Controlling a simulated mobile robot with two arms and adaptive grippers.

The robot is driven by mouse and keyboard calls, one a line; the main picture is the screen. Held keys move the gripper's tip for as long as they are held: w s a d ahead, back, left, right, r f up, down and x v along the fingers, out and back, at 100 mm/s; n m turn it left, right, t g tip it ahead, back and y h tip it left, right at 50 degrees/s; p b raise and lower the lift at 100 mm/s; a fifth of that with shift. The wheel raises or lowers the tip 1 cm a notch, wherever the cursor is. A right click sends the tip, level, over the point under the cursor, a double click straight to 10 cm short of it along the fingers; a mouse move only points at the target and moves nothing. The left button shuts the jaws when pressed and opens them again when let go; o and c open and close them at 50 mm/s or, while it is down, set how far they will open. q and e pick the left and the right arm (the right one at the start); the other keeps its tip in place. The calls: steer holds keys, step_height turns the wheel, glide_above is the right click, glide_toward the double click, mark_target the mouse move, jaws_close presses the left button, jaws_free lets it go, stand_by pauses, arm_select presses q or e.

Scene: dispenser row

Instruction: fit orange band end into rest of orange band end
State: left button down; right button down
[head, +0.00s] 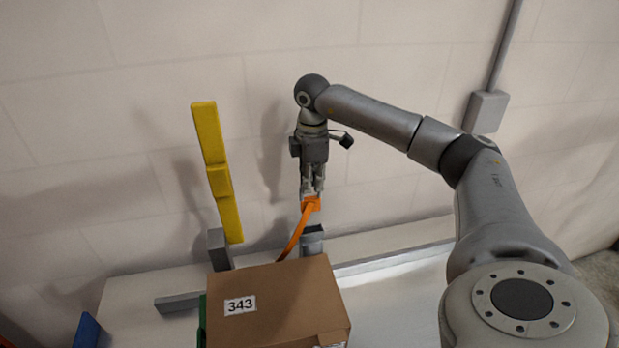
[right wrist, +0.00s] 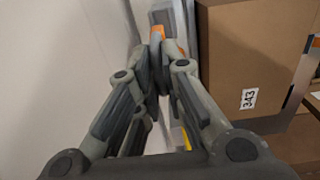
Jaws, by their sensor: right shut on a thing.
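My right gripper (head: 311,190) points down and is shut on the orange band end (head: 311,203), a small orange block. The orange band (head: 294,236) hangs from it, curving down and left until the cardboard box hides it. A grey post with a dark top (head: 312,240), perhaps the rest, stands just below the band end; I cannot tell whether they touch. In the right wrist view, the orange band end (right wrist: 157,34) shows between the fingertips, with grey and dark parts just beyond. My left gripper is not in view.
A cardboard box labelled 343 (head: 280,303) stands in front of the post; the box (right wrist: 245,60) is close beside the gripper in the wrist view. A yellow upright bar (head: 217,170) stands to the left. A blue piece (head: 87,331) is at lower left. The wall is close behind.

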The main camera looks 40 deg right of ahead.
mark_target(312, 211)
steer(key=shift+s+f+b, duration=0.1)
steer(key=shift+f+b, duration=3.25)
steer(key=shift+f, duration=1.3)
steer(key=c, duration=1.5)
jaws_free()
steer(key=shift+o, duration=0.2)
step_height(312, 211, up, 12)
steer(key=shift+s+a+r, duration=0.1)
